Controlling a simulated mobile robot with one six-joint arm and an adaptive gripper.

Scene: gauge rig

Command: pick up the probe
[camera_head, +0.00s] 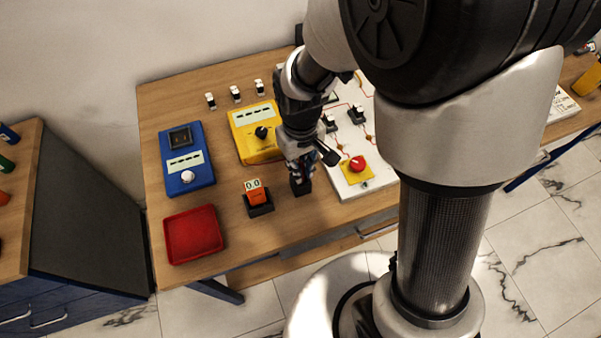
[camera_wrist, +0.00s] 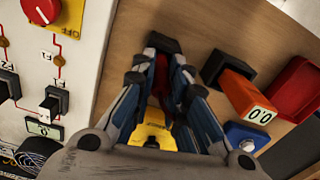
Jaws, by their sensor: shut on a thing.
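My gripper (camera_head: 302,172) points down at the table, right of the orange block. In the wrist view, its fingers (camera_wrist: 163,75) are shut on a narrow red thing (camera_wrist: 162,72), seemingly the probe, mostly hidden between them. A small black holder (camera_head: 301,187) is right below the fingertips; it also shows in the wrist view (camera_wrist: 163,42). I cannot tell whether the red thing still sits in it. An orange block with a 0.0 display (camera_head: 257,195) stands in a black holder to the left; it also shows in the wrist view (camera_wrist: 243,95).
A red tray (camera_head: 193,234) lies at the front left. A blue meter (camera_head: 186,160) and a yellow meter (camera_head: 254,132) stand behind. A white panel with switches and a red knob (camera_head: 358,163) is close to the right of my gripper. Bare wood lies in front.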

